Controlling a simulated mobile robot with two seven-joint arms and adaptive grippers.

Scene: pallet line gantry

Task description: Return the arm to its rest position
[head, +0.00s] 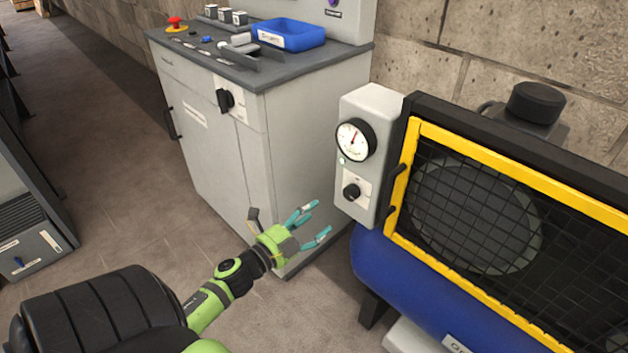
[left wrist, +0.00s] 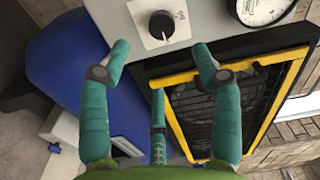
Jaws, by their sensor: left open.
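My left gripper (head: 312,228) is green with teal fingers. In the head view it hangs in the air in front of the grey cabinet, left of the compressor's control box (head: 368,155). Its fingers are spread and nothing is between them. In the left wrist view the open fingers (left wrist: 160,70) point toward the control box, with its black knob (left wrist: 162,25) just beyond the fingertips. The fingers look apart from the knob. The knob (head: 352,192) also shows in the head view, below a round white gauge (head: 355,139). My right gripper is in neither view.
A blue tank (head: 395,275) and a yellow-framed mesh guard (head: 520,168) stand at the right. The grey cabinet (head: 310,150) carries a blue tray (head: 290,34) and a red button (head: 175,22). Another grey unit (head: 35,250) stands at the left. The floor between is clear.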

